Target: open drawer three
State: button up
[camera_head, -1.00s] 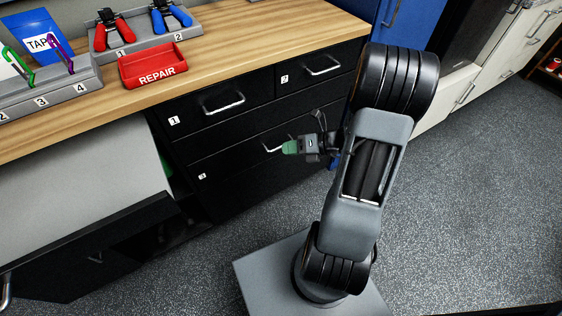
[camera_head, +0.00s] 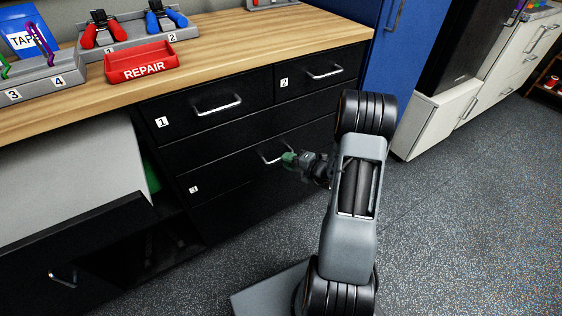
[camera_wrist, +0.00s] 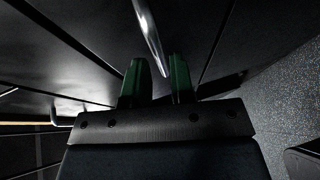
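Drawer three is the wide black drawer front (camera_head: 225,182) marked with a white 3 label, low in the bench; it looks closed. Its silver bar handle (camera_head: 270,154) is partly hidden by my gripper (camera_head: 289,159), which reaches it from the right with green fingertips. In the wrist view, the handle (camera_wrist: 149,32) runs down toward the gap between my two green fingers (camera_wrist: 158,78). The fingers stand apart, with the handle's lower end between or just beyond their tips; I cannot tell whether either touches it.
Drawers one (camera_head: 215,108) and two (camera_head: 315,72) are above, closed. A red REPAIR tray (camera_head: 140,64) and grey tool holders stand on the wooden top (camera_head: 230,40). A black panel with a handle (camera_head: 75,255) juts out at lower left. Speckled floor (camera_head: 450,200) is clear at right.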

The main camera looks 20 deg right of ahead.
jog(key=shift+b+x, duration=0.4)
jog(key=shift+x, duration=1.35)
grip_shut()
